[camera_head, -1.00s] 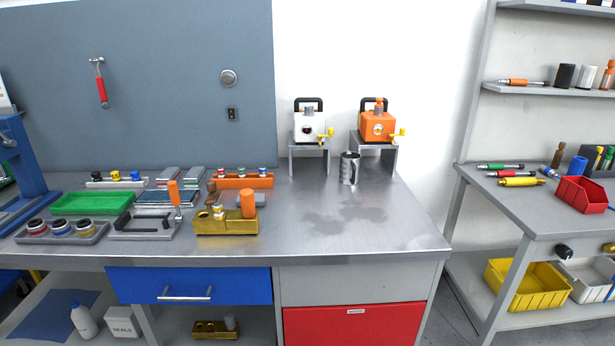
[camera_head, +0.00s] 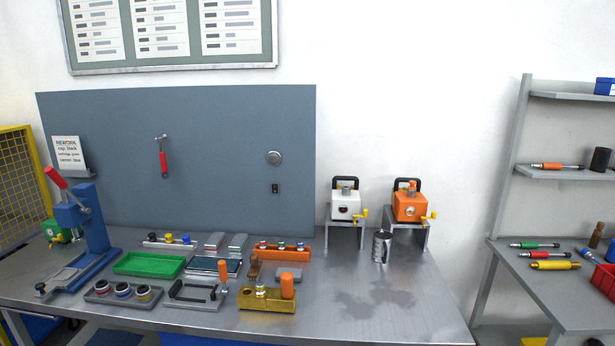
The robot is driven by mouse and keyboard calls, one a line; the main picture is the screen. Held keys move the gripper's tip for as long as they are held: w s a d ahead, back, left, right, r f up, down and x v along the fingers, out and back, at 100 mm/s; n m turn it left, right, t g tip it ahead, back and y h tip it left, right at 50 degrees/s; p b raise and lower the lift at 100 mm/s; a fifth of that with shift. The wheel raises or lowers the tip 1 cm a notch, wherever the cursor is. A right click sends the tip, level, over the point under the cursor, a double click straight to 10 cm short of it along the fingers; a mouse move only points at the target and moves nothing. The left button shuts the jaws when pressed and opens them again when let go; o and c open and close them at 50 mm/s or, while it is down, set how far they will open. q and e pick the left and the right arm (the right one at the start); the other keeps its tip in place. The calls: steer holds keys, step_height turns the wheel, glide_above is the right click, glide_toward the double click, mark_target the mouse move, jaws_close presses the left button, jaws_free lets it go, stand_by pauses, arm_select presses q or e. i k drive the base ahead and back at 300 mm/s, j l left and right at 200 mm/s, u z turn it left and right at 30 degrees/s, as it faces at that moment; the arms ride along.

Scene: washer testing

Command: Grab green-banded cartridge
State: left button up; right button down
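The middle cartridge (camera_head: 281,246) appears to have a green band, but the bands are small and hard to tell apart. Neither of my grippers shows in the view.
A green tray (camera_head: 149,264), capped-part rack (camera_head: 168,244) and blue press (camera_head: 84,240) are left. A steel mug (camera_head: 381,246) stands right; the bench's front right is clear.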

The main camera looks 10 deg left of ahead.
mark_target(282, 243)
steer(key=u, duration=0.65)
steer(key=i+j+u, duration=0.25)
steer(key=u, duration=0.2)
steer(key=i+j+u, duration=0.1)
steer(key=i+u, duration=0.35)
steer(key=i+j, duration=0.1)
steer(key=i, duration=0.6)
steer(key=z, duration=1.8)
